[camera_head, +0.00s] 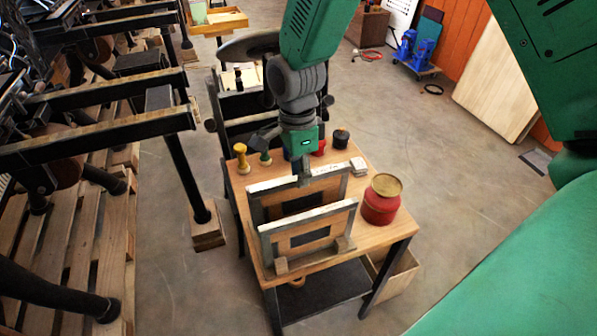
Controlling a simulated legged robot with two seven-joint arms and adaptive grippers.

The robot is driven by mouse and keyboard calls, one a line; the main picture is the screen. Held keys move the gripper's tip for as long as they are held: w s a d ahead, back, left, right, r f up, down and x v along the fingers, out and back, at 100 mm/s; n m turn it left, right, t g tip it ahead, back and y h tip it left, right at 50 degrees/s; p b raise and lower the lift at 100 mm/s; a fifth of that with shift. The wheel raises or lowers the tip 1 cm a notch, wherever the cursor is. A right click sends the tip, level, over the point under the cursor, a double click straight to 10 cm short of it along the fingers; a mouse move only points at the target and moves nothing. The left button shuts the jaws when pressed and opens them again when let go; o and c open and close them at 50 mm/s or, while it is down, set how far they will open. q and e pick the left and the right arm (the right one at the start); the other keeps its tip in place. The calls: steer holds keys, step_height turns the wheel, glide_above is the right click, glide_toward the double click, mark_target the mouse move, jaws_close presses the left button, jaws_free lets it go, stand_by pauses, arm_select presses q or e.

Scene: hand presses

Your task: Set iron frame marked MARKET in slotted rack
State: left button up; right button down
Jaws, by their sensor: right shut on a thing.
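Two grey iron frames with pale top bars stand upright, one behind the other, on a small wooden table (376,236). The rear iron frame (257,208) is partly hidden by the front iron frame (265,243). My right gripper (304,179) comes down from above and is shut on the top bar of the rear frame. Small wooden blocks of the slotted rack (281,265) show at the foot of the front frame. The rear frame's lower edge is hidden, so I cannot tell how it sits in the rack. No MARKET lettering is legible. My left gripper is out of view.
A red can with a tan lid (381,200) stands right of the frames. A yellow-handled stamp (242,158), a dark jar (340,139) and a pale block (358,166) line the table's back. A black-framed press (175,140) stands at the left.

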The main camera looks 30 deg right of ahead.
steer(key=shift+d, duration=0.1)
steer(key=shift+d+f, duration=0.25)
steer(key=shift+f, duration=0.1)
steer(key=shift+a+f+b, duration=0.35)
steer(key=shift+f+b, duration=0.05)
steer(key=shift+f, duration=0.3)
steer(key=shift+d+f, duration=0.1)
steer(key=shift+d, duration=0.1)
